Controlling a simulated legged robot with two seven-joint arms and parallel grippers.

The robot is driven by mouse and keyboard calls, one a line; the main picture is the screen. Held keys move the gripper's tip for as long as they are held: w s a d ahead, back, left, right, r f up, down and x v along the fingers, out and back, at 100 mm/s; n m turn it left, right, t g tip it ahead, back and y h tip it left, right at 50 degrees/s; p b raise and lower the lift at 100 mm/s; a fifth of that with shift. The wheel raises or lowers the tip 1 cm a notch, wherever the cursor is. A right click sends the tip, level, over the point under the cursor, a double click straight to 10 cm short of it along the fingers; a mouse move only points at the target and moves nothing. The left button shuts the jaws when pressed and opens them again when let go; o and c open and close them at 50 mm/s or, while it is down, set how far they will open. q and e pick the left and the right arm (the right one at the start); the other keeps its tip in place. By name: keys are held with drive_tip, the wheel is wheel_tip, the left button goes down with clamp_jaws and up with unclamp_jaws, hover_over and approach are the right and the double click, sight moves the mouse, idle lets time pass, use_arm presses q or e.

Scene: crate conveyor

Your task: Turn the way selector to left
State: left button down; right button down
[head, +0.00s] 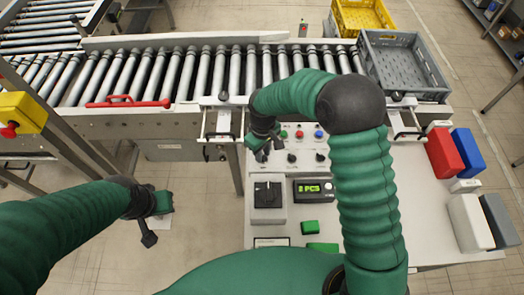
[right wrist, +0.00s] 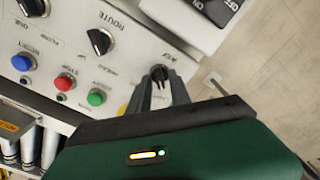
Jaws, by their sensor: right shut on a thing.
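The control panel (head: 305,134) has a row of black knobs. In the right wrist view, a small black knob (right wrist: 159,73) with a short label too small to read surely sits between the fingers of my right gripper (right wrist: 160,90). The fingers are shut on it. In the head view, my right gripper (head: 264,152) is at the left end of the knob row and hides this knob. The knob's exact pointing direction is hard to tell. A knob labelled ROUTE (right wrist: 101,41) is beside it. My left gripper (head: 150,225) hangs over the floor, apart from the panel; its jaw state is unclear.
Blue, red and green buttons (right wrist: 97,97) are near the knobs. A black switch box (head: 268,193) and a lit display (head: 314,189) stand on the table. The roller conveyor (head: 170,75) and a grey crate (head: 402,65) are behind. Red and blue blocks (head: 467,148) are at right.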

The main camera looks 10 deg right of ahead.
sight(264, 156)
drive_tip(key=shift+s+d, duration=0.1)
drive_tip(key=shift+s, duration=0.05)
drive_tip(key=c, duration=1.6)
unclamp_jaws()
drive_tip(key=shift+o, duration=0.5)
wheel_tip(264, 156, up, 17)
drive_tip(key=b, duration=0.1)
drive_tip(key=shift+b, duration=0.35)
drive_tip(key=shift+f, duration=0.1)
drive_tip(key=s+d+f+m+t, duration=0.1)
drive_tip(key=s+d+f+m, duration=0.2)
drive_tip(key=s, duration=0.5)
drive_tip(key=s+d+f+m+t, duration=0.1)
drive_tip(key=s+d+f+m, duration=0.2)
drive_tip(key=s+d+f, duration=0.3)
drive_tip(key=shift+s+d+f+m+t+b, duration=0.2)
drive_tip(key=shift+s+f+m+t+b, duration=0.15)
drive_tip(key=shift+s+f, duration=0.55)
